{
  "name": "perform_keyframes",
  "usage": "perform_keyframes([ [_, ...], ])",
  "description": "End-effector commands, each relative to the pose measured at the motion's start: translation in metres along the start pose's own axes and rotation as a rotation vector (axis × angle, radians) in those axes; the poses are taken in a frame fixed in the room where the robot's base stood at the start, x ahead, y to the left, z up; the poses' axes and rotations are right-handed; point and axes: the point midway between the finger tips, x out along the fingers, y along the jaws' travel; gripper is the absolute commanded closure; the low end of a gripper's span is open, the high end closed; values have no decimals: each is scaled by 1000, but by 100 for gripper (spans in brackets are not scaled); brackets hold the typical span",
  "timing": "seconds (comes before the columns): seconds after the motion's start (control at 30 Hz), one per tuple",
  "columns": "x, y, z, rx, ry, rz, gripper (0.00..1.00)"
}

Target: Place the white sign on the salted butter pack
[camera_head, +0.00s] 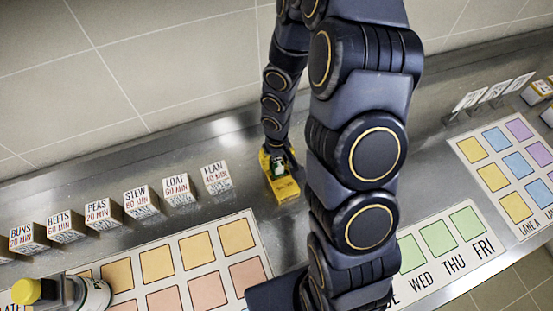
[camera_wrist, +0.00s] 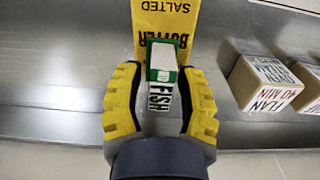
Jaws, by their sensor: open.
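The salted butter pack (camera_wrist: 165,20) is a yellow box at the top of the wrist view. In the head view the pack (camera_head: 286,191) lies on the steel counter just below my gripper. A small white sign with a green edge (camera_wrist: 162,58) overlaps the near end of the pack, with a white part lettered FISH below it. My gripper (camera_wrist: 161,72) is open, with one yellow finger on each side of the sign and a gap beside it. In the head view my gripper (camera_head: 276,157) is over the pack's far end. Whether the sign rests fully on the pack is unclear.
A row of white labelled boxes stands left of the pack, the FLAN box (camera_head: 216,178) nearest. Several white cards (camera_head: 468,101) stand at the right. A colour-square mat (camera_head: 205,270) lies in front. A yellow-capped jar (camera_head: 92,293) is at lower left. My arm hides the middle.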

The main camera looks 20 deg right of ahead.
Motion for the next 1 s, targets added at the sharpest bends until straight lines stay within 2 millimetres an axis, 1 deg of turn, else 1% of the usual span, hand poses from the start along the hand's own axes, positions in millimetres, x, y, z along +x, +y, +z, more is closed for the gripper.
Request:
perform_keyframes([
  [0.5, -89, -1, -2, 0, 9, -3, 64],
  [0.6, -102, 0, -2, -1, 10, -2, 64],
  [0.77, -114, -1, 0, -3, 5, -2, 64],
  [0.87, -126, 0, 7, -11, -3, 12, 64],
  [0.97, -150, 0, 25, -26, -20, 40, 64],
  [1.0, -162, 0, 36, -31, -30, 53, 64],
])
